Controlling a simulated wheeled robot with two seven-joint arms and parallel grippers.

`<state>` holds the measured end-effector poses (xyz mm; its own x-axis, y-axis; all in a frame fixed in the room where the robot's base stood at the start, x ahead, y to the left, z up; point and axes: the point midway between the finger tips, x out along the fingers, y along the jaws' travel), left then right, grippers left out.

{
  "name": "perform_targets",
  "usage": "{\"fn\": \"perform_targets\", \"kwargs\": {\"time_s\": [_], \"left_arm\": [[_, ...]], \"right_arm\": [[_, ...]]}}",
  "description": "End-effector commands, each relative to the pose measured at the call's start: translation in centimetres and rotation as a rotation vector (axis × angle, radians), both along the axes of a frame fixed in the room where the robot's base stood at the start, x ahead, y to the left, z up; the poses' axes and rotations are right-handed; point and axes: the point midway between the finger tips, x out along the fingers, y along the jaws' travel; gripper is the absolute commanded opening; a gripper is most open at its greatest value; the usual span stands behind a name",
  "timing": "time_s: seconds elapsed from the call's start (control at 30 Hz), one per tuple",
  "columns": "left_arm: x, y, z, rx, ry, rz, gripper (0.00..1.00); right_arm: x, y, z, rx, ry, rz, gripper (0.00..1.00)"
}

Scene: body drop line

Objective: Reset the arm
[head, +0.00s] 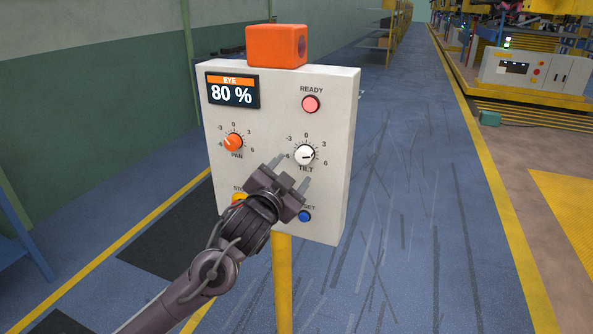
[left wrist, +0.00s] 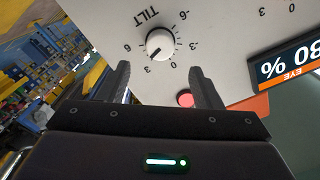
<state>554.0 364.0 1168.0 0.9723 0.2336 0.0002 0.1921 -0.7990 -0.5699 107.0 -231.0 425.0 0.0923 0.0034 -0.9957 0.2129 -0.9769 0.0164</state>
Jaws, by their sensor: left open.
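A pale control panel (head: 331,125) on a yellow post faces me. Its display (head: 232,90) reads EYE 80 %. The white TILT knob (head: 305,155) has its mark between 3 and 6; it also shows in the left wrist view (left wrist: 160,44). The orange PAN knob (head: 233,142) is at the left. A pink READY lamp (head: 310,104) is above TILT. My left gripper (head: 292,172) is open and empty, its fingers apart and pointing at the TILT knob. It partly hides the yellow button (head: 238,198) and the label of the blue button (head: 305,216) at the lower right.
An orange box (head: 276,46) sits on top of the panel. The yellow post (head: 281,280) stands below it. The blue floor (head: 410,200) to the right is clear. Machinery (head: 535,70) stands at the far right, and a green wall (head: 90,110) is at the left.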

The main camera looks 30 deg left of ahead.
Motion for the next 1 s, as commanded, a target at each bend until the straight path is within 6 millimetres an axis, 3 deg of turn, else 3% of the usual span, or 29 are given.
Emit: {"fn": "perform_targets", "kwargs": {"time_s": [0.2,0.73,0.87,0.97,1.0], "left_arm": [[-1.3,-0.3,0.1,0.001,-0.001,0.000,0.59],[-1.2,-0.2,-0.3,-0.001,0.005,0.003,0.59],[-0.2,1.1,-3.9,-0.023,0.062,0.024,0.59],[0.7,2.8,-9.7,-0.056,0.150,0.053,0.59],[1.0,3.4,-12.7,-0.071,0.194,0.066,0.59]], "right_arm": [[0.0,0.0,-0.4,0.000,0.000,0.000,0.59],[0.0,0.0,-0.4,0.000,0.000,0.000,0.59],[0.0,0.0,-0.4,0.000,0.000,0.000,0.59],[0.0,0.0,-0.4,0.000,0.000,0.000,0.59],[0.0,0.0,-0.4,0.000,0.000,0.000,0.59]]}}
